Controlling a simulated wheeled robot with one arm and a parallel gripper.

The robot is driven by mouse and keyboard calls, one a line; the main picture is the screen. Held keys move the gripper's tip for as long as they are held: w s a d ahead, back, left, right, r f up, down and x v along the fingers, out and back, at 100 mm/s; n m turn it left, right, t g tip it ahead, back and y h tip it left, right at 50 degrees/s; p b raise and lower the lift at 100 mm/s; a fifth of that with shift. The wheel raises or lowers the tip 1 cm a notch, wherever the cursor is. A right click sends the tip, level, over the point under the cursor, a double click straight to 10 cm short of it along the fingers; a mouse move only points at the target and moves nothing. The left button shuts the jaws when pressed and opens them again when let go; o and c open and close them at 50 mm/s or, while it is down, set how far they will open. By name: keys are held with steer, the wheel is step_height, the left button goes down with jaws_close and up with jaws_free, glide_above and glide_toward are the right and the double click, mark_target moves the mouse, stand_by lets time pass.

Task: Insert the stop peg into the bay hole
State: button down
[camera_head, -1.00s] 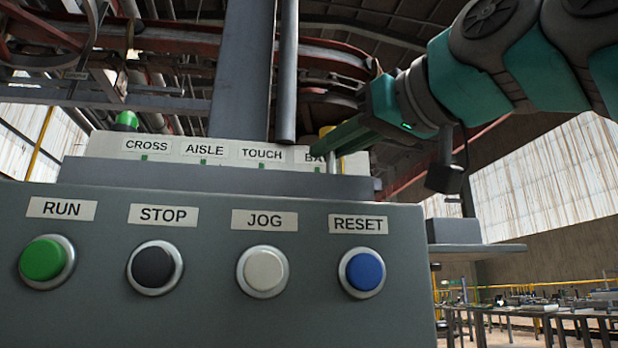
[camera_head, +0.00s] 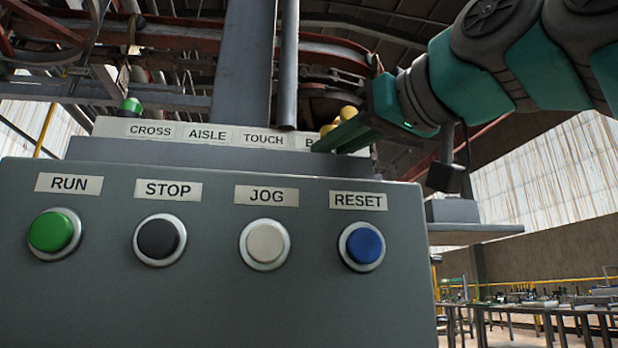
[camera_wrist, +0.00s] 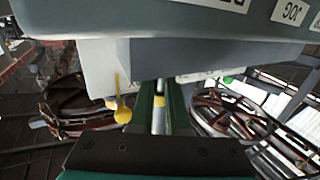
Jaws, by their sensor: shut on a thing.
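My gripper (camera_head: 320,146) reaches in from the right at the "BAY" end of the labelled strip (camera_head: 232,136), and its green finger covers part of that label. In the wrist view, my two green fingers (camera_wrist: 161,92) are shut on a pale pin with some yellow (camera_wrist: 158,121), which seems to be the stop peg. A yellow ball on a thin yellow stem (camera_wrist: 123,114) shows just left of the fingers there. In the head view, yellow shows above (camera_head: 348,113) and behind the finger; I cannot tell which is held. The bay hole and the peg's tip are hidden.
A grey control box (camera_head: 210,300) with RUN, STOP, JOG and RESET buttons fills the front. A grey post (camera_head: 240,70) and a thinner pipe (camera_head: 286,65) rise behind the strip. A green dome (camera_head: 131,105) stands at its left end. A small shelf (camera_head: 470,230) juts out at right.

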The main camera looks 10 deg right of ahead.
steer(key=shift+f, duration=0.15)
steer(key=c, duration=0.8)
jaws_free()
steer(key=v, duration=0.8)
